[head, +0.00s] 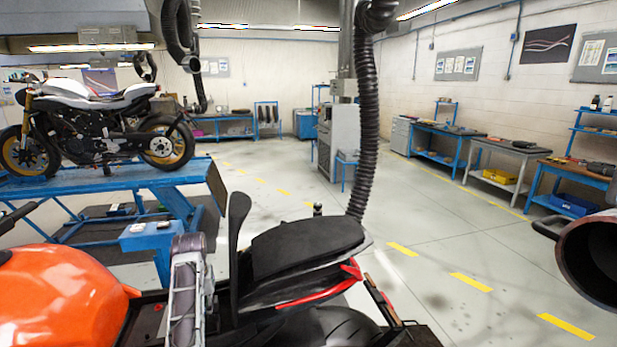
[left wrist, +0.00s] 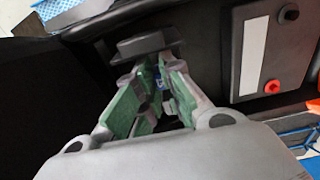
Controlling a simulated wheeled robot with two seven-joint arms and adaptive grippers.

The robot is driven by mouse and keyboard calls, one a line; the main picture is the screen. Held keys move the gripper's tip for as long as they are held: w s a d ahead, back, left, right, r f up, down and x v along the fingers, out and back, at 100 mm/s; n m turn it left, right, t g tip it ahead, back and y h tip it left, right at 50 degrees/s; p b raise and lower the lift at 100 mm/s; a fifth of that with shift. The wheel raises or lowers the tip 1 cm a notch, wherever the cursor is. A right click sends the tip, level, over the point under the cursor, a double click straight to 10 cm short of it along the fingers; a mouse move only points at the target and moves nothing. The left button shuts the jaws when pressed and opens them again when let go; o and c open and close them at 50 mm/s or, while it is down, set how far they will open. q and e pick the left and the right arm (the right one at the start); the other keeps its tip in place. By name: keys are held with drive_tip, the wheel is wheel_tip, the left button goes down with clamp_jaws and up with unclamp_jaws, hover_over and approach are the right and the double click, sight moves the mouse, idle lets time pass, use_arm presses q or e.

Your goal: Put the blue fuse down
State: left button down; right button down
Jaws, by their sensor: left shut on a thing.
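My left gripper (head: 190,310) reaches down into the open middle of the orange motorcycle (head: 60,295), between its tank and its tail seat (head: 305,245). In the left wrist view, the green-padded fingers of the gripper (left wrist: 157,85) are close together and shut on a small blue thing, the blue fuse (left wrist: 160,83). Only a sliver of the fuse shows between the fingers. A dark block (left wrist: 147,45) is just beyond the fingertips; I cannot tell if they touch. The fuse is hidden in the head view. My right gripper is not in view.
A dark battery-like box (left wrist: 265,50) with a red and a black terminal is right of the fingers. A black upright panel (head: 238,235) stands beside my left gripper. A hanging hose (head: 367,120) and a wide dark nozzle (head: 592,258) are to the right.

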use_arm(q)
drive_tip(key=shift+f, duration=0.2)
drive_tip(key=shift+s+d+f, duration=0.1)
drive_tip(key=shift+s+f, duration=0.25)
drive_tip(key=shift+f, duration=1.75)
drive_tip(key=shift+w+r, duration=0.1)
